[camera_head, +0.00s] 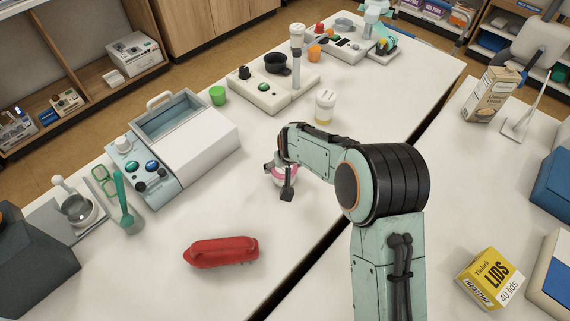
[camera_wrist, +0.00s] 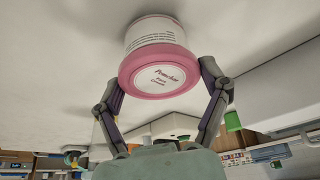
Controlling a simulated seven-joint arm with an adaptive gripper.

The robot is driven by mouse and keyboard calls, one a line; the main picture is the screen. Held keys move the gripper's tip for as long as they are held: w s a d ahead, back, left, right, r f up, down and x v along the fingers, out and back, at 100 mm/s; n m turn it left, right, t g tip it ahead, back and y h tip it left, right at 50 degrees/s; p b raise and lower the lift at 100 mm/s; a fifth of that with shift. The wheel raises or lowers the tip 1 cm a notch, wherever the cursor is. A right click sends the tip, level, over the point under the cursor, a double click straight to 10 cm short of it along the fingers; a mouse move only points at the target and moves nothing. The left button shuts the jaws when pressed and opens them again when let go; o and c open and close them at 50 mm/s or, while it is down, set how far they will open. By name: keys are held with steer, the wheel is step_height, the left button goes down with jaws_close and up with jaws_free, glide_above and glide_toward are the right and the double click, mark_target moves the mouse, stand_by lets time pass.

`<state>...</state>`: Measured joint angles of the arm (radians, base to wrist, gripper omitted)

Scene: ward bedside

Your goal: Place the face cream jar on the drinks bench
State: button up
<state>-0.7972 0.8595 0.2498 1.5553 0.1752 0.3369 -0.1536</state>
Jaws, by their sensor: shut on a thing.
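The face cream jar (camera_wrist: 157,50) is white with a pink lid and printed text; it fills the upper middle of the wrist view, which looks upside down. My gripper (camera_wrist: 164,85) has one finger on each side of the jar and is shut on it. In the head view the jar (camera_head: 285,172) shows pink, partly hidden by my gripper (camera_head: 284,181), over the long white bench (camera_head: 265,205). Whether its base touches the bench top I cannot tell. A second white bench (camera_head: 455,205) stands to the right; which one is the drinks bench is not marked.
A red case (camera_head: 221,251) lies in front of my gripper, and a yellow-banded jar (camera_head: 325,106) stands behind. A large grey-white machine (camera_head: 195,145) is at left. The right bench holds a carton (camera_head: 491,94) and a yellow lids box (camera_head: 489,278). A dark gap separates the benches.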

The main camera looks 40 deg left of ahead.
steer(key=shift+f, duration=0.25)
steer(key=o, duration=1.2)
steer(key=shift+f, duration=0.15)
